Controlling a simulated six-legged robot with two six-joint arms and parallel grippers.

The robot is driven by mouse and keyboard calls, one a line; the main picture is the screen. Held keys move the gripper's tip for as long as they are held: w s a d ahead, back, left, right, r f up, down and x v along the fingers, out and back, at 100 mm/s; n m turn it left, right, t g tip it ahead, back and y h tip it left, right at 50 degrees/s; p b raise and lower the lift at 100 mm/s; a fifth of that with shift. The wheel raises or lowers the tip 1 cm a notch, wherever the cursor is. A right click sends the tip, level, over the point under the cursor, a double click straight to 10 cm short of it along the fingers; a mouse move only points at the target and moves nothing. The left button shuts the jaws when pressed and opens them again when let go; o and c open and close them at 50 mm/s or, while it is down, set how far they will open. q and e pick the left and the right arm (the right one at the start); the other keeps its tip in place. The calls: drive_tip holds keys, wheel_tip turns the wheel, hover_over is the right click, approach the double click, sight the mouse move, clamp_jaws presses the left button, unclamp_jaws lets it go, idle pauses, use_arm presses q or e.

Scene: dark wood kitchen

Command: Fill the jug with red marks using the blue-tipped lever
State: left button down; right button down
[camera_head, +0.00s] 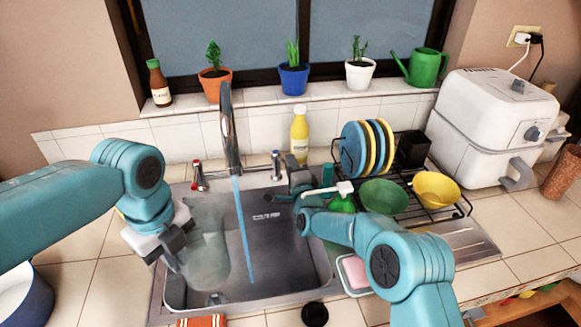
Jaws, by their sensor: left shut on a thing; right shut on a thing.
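A clear jug (208,262) is over the left part of the sink (322,262), tilted a little; I cannot make out red marks on it. My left gripper (172,246) is shut on the jug's left side. The tap (229,130) is running, and a blue stream of water (242,225) falls just right of the jug in this view, down towards the sink floor. The blue-tipped lever (277,160) stands right of the spout. My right gripper (284,190) is shut at this lever, its fingers partly hidden. The red-tipped lever (198,176) stands left of the spout.
A green bottle with a white pump (342,198) stands behind my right arm. A dish rack (440,210) with plates and bowls is on the right. A pink sponge in a dish (355,272) lies at the sink's right edge. A yellow bottle (299,135) stands behind the sink.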

drive_tip(key=shift+r, duration=0.15)
drive_tip(key=c, duration=1)
unclamp_jaws()
drive_tip(key=shift+c, duration=0.2)
drive_tip(key=shift+a, duration=0.1)
